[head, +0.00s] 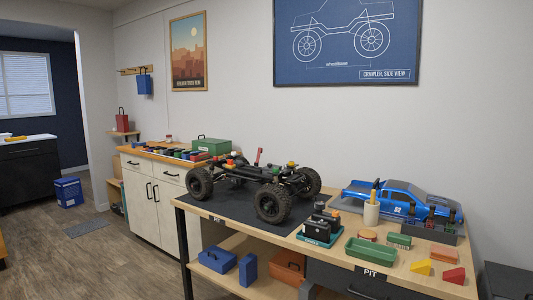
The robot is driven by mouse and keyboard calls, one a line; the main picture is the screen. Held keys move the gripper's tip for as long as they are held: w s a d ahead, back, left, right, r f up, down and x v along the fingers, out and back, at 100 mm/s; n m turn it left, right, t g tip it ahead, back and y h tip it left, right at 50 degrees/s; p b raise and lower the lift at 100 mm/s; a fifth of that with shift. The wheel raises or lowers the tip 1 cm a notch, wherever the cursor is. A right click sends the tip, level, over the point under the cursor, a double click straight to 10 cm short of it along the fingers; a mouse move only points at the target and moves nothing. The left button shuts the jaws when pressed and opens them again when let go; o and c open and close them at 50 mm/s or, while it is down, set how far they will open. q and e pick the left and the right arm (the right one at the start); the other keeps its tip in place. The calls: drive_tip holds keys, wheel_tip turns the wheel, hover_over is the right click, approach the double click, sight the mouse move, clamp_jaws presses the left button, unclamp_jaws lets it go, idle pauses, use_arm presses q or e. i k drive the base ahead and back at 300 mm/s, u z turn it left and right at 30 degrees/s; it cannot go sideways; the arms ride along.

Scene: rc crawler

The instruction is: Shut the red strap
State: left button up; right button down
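A crawler chassis (285,181) with large black tires stands on a dark mat (229,202) on the workbench. A small red upright piece (258,155) sticks up from the middle of the chassis. It looks like the red strap standing open, but it is too small to tell for sure. Orange, red and green parts sit on top of the chassis. Neither of my grippers shows in the head view.
A blue truck body (404,199), a green tray (371,252), a pen cup (371,211), a dark tool rack (432,230), and yellow (420,267) and red (454,275) wedges crowd the bench's right side. A cabinet (157,192) stands behind left. The floor at left is mostly clear.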

sight(260, 151)
drive_tip(key=u, duration=0.7)
drive_tip(key=i, duration=1.55)
drive_tip(key=z, duration=0.4)
